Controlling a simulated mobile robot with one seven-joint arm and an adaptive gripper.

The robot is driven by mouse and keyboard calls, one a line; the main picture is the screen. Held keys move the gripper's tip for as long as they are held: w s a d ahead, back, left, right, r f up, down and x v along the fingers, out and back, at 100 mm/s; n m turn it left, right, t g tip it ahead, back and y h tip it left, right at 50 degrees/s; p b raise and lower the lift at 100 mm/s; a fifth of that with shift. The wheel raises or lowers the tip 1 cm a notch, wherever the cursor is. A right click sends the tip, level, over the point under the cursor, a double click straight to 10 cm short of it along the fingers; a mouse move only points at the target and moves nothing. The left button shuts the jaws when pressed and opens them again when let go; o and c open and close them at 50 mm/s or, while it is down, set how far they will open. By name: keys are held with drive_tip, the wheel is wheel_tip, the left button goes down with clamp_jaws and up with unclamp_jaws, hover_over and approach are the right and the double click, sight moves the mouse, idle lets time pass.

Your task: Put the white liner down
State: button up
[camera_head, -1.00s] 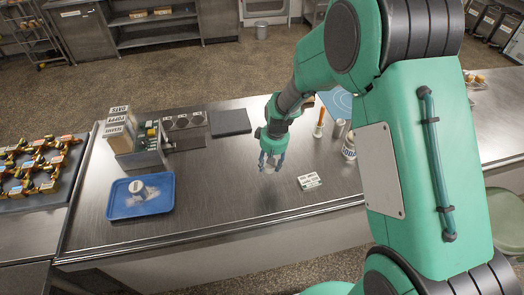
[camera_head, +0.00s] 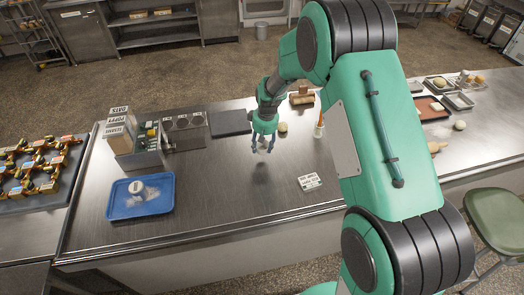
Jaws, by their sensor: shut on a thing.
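My gripper (camera_head: 262,148) hangs above the middle of the steel counter, fingers pointing down. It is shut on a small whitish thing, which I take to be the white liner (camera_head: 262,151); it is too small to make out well. A soft shadow lies on the bare counter below, so gripper and liner appear to be above the surface, apart from it. A metal holder with round openings (camera_head: 182,131) stands to the left at the back, beside a dark flat mat (camera_head: 230,123).
A blue tray (camera_head: 118,211) with white powder and a round tub is at left, below labelled boxes (camera_head: 119,124). A white lettered block (camera_head: 310,182) lies right of the gripper. A round pale ball (camera_head: 282,127) and an upright brush-like item (camera_head: 319,128) stand behind. The front-middle counter is clear.

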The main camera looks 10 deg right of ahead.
drive_tip(key=shift+f, duration=1.75)
drive_tip(key=shift+f, duration=0.1)
drive_tip(key=o, duration=0.6)
drive_tip(key=shift+o, duration=0.2)
wheel_tip(320, 180, up, 12)
drive_tip(key=s, duration=0.1)
drive_tip(key=shift+s+d, duration=0.2)
drive_tip(key=shift+d, duration=0.15)
